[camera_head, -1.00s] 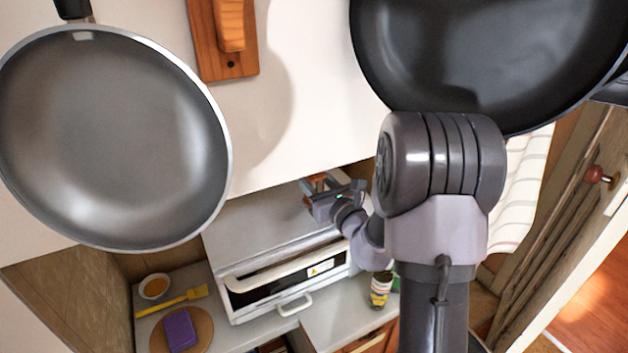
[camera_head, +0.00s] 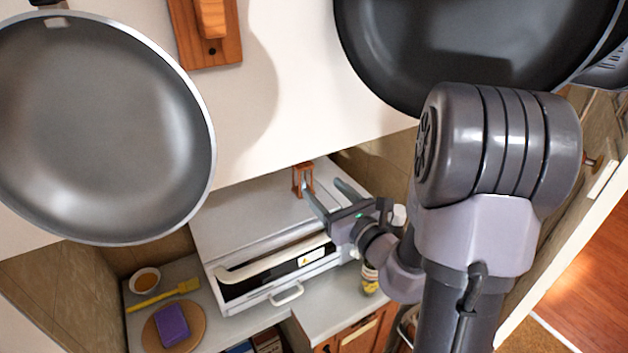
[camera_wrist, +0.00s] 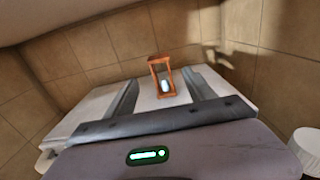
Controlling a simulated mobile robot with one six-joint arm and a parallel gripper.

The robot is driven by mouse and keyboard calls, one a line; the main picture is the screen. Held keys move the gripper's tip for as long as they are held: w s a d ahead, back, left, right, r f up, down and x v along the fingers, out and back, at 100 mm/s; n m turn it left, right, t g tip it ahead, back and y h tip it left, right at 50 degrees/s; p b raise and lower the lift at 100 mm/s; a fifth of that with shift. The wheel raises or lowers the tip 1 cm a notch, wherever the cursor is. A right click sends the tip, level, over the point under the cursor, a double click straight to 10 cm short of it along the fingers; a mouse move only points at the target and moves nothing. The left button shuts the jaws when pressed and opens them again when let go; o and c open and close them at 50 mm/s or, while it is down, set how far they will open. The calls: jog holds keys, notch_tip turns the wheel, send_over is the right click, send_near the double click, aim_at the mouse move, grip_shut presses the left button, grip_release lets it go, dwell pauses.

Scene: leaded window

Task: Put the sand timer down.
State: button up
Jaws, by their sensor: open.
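The sand timer (camera_head: 303,180) has a reddish-brown wooden frame. It stands upright on top of the white oven-like appliance (camera_head: 235,226), toward its back edge. In the wrist view the sand timer (camera_wrist: 161,76) stands beyond my fingertips, with pale glass inside its frame. My gripper (camera_head: 324,190) is open, its two fingers spread and empty. It is just in front of and to the right of the timer. In the wrist view my gripper (camera_wrist: 160,84) shows one finger to each side of the timer's line, with a gap to it.
Two large pans, one grey (camera_head: 100,125) and one black (camera_head: 470,50), hang near the camera. A small bowl (camera_head: 145,281), a yellow brush (camera_head: 165,296) and a purple block on a round board (camera_head: 196,338) lie left of the appliance. A tiled wall (camera_wrist: 90,52) stands behind.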

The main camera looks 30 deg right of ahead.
jog(key=s+a+r+n+g+y, duration=0.25)
jog(key=a+n+y, duration=0.3)
jog(key=a, duration=0.35)
jog(key=s+a+r+n+g+y, duration=0.2)
jog(key=a+n+g+y, duration=0.15)
jog(key=a+n, duration=0.45)
jog(key=s+a+f+n+g+y, duration=0.1)
jog(key=s+a+n+g+y, duration=0.1)
jog(key=s+a+n+g, duration=0.6)
jog(key=s+a+f+n+h, duration=0.2)
jog(key=s+a+n+h, duration=0.15)
jog(key=s, duration=0.45)
jog(key=s+d+r+n+t+h, duration=0.1)
jog(key=s+d+n+t+h, duration=0.15)
jog(key=d+n+h, duration=0.45)
notch_tip(320, 180, down, 10)
jog(key=b, duration=1)
jog(key=shift+d+m+g+y, duration=0.35)
jog(key=shift+d+m+y, duration=0.05)
jog(key=shift+d+y, duration=0.05)
